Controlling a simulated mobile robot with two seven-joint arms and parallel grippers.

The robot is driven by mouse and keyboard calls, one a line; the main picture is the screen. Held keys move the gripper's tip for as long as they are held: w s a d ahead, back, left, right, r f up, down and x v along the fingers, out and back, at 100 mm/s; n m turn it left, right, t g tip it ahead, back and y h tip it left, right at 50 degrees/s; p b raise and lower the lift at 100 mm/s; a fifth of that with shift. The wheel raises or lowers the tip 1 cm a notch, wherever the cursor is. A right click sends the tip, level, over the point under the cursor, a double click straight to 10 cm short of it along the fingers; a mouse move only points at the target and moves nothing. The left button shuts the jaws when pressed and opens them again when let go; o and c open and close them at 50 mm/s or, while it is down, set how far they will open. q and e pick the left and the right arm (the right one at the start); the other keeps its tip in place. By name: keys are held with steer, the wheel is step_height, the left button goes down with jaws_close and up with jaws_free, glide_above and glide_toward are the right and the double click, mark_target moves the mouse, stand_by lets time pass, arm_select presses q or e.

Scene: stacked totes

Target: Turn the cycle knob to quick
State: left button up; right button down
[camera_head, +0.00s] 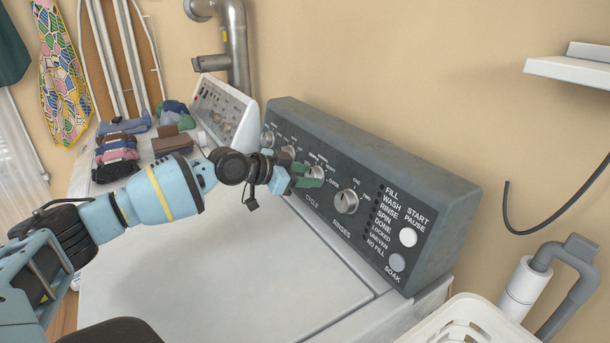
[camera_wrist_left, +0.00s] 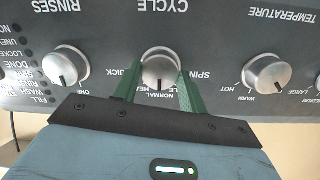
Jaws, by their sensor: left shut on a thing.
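The cycle knob (camera_head: 316,171) is a round silver dial on the dark grey washer control panel (camera_head: 430,190). My left gripper (camera_head: 306,175) is at this knob, its green fingers on either side of it. In the left wrist view the panel appears upside down, and the cycle knob (camera_wrist_left: 160,68) sits between the two fingertips (camera_wrist_left: 160,82). The gripper is shut on the knob. The knob's dark pointer mark faces the NORMAL label (camera_wrist_left: 160,97). The QUICK label (camera_wrist_left: 130,76) is to the left of the knob there, partly hidden by a finger. My right gripper is not in view.
The rinses knob (camera_head: 346,201) is beside the cycle knob; the temperature knob (camera_wrist_left: 267,74) is on its other side. START/PAUSE (camera_head: 408,237) and SOAK (camera_head: 397,262) buttons are further right. A white basket (camera_head: 470,318) stands at lower right.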

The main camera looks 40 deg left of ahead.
arm_select(q)
steer(key=m, duration=0.3)
steer(key=shift+d+m+y, duration=0.1)
steer(key=shift+m+y, duration=0.2)
steer(key=m, duration=0.3)
steer(key=shift+s+y, duration=0.1)
steer(key=shift+y, duration=0.2)
steer(key=m+t+p, duration=0.1)
steer(key=m, duration=0.3)
steer(key=shift+d, duration=0.1)
steer(key=shift+f+m+p, duration=0.15)
steer(key=shift+m+p, duration=0.2)
steer(key=shift+m, duration=1.65)
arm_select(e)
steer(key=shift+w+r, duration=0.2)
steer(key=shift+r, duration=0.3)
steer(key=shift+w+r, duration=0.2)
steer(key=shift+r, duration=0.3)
arm_select(q)
steer(key=shift+s+t+y, duration=0.1)
steer(key=shift+t+y, duration=0.2)
steer(key=o, duration=1)
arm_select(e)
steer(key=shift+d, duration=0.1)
arm_select(q)
steer(key=shift+s, duration=0.1)
